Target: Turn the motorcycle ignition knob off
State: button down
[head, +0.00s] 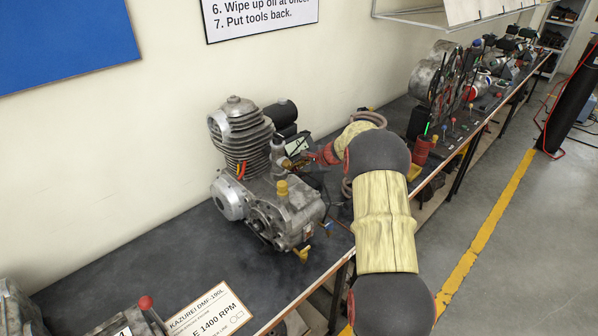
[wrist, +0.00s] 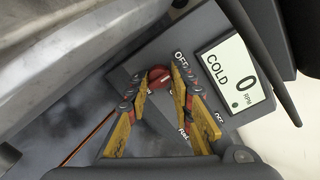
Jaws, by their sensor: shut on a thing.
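The red ignition knob (wrist: 159,75) shows in the wrist view on a dark grey panel (wrist: 150,55), beside an OFF label. My gripper (wrist: 161,85) has its two yellow-and-dark fingers on either side of the knob and is shut on it. Which mark the knob points at is hard to tell. A display (wrist: 232,74) on the panel reads COLD and 0 RPM. In the head view the motorcycle engine (head: 262,190) stands on the bench, and my gripper (head: 290,163) reaches the panel (head: 298,146) at its right side. The knob is hidden there.
The dark bench (head: 140,240) runs along the wall and is mostly clear left of the engine. More machines (head: 440,85) stand farther along the bench. Metal engine parts (wrist: 70,40) lie close to my fingers.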

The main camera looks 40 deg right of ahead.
jog(key=shift+a+f, duration=0.1)
jog(key=c, duration=1.6)
grip_release()
jog(key=v, duration=1.2)
